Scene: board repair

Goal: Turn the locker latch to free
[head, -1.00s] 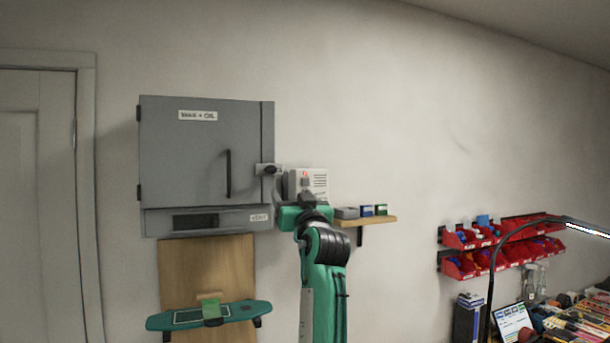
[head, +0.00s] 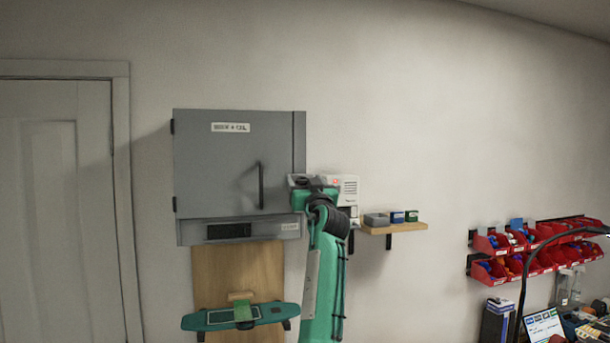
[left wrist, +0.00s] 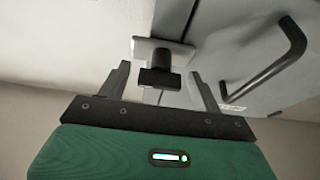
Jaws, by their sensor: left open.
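The grey locker (head: 215,165) hangs on the wall with its door shut and a dark bar handle (head: 261,185) on it. The latch is a dark knob (left wrist: 158,78) on a pale plate (left wrist: 150,47) at the locker's edge, seen in the left wrist view. In the head view my left gripper and arm hide it. My left gripper (head: 306,183) is at the locker's right edge. In the left wrist view its two fingers (left wrist: 161,76) are open, one on each side of the knob, with gaps showing. My right gripper is not in view.
A pale box (head: 349,188) is on the wall just right of my gripper. A wooden shelf (head: 405,229) with small boxes is further right. Below the locker are a wooden panel (head: 215,270) and a green skateboard-like board (head: 270,314). Red bins (head: 490,270) hang at the far right.

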